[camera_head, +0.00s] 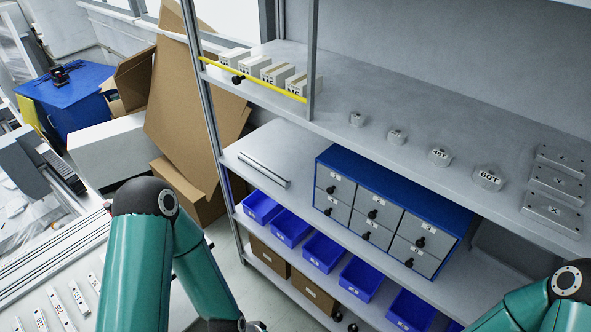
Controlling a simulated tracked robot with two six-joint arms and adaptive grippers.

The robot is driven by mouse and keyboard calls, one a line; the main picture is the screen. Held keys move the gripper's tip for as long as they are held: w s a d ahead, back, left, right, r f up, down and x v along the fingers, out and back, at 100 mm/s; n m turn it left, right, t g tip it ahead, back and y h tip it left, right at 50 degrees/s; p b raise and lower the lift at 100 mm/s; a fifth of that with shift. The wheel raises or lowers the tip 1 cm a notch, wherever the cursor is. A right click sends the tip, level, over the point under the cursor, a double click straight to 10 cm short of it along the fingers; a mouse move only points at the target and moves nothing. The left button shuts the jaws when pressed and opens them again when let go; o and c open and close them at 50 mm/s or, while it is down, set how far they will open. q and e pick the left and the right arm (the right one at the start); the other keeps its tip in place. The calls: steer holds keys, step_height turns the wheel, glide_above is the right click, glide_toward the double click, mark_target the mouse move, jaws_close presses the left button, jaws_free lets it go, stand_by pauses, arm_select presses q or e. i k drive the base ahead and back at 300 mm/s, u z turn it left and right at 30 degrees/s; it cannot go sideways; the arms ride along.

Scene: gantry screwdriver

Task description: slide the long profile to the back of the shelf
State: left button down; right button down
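The long profile (264,169) is a thin grey metal bar. It lies on the left part of the middle shelf (283,143), near the front edge and to the left of a blue drawer cabinet. Bare shelf shows behind it. My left arm (150,240) stands at the lower left, and its far end runs out of the bottom edge. My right arm (540,305) only just shows in the lower right corner. Neither gripper's fingers can be seen, and nothing of mine touches the profile in this view.
The blue cabinet (324,157) with grey drawers stands right of the profile. A shelf post (214,125) rises at the left. The upper shelf (344,92) carries labelled boxes, weights and metal plates. Blue bins (291,226) stand below. A yellow bar (256,80) crosses the upper shelf's front.

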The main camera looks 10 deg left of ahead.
mark_target(273, 176)
steer(key=u, duration=0.15)
steer(key=i, duration=0.2)
steer(key=z, duration=1.55)
steer(key=k, duration=1.05)
steer(key=u, duration=1.6)
steer(key=i, duration=1.1)
steer(key=z, duration=0.95)
